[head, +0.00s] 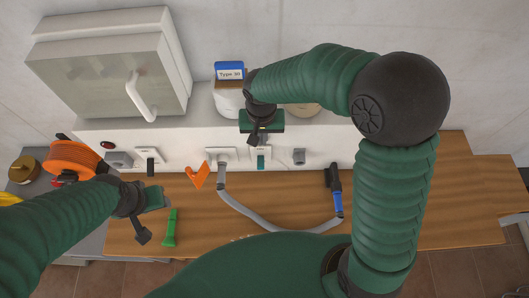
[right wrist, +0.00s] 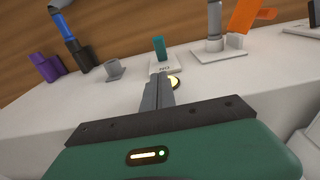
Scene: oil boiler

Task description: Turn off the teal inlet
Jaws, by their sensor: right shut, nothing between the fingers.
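The teal inlet (head: 261,162) is a small upright teal lever on a white plate on the front of the white boiler casing. In the right wrist view the teal lever (right wrist: 159,48) stands just beyond my fingertips, with a small lit yellow spot beside them. My right gripper (head: 256,140) is right by the inlet in the head view. Its fingers (right wrist: 159,80) are closed together, empty, and appear apart from the lever. My left gripper (head: 150,200) is low at the left, away from the inlet; its fingers do not show clearly.
An orange lever (head: 198,176) and a grey hose (head: 262,223) are near the inlet. The hose runs to a blue-and-black handle (head: 337,200). A grey stub (head: 299,157) sits to the right. A green tool (head: 170,228) lies on the wooden counter (head: 460,205), clear at right.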

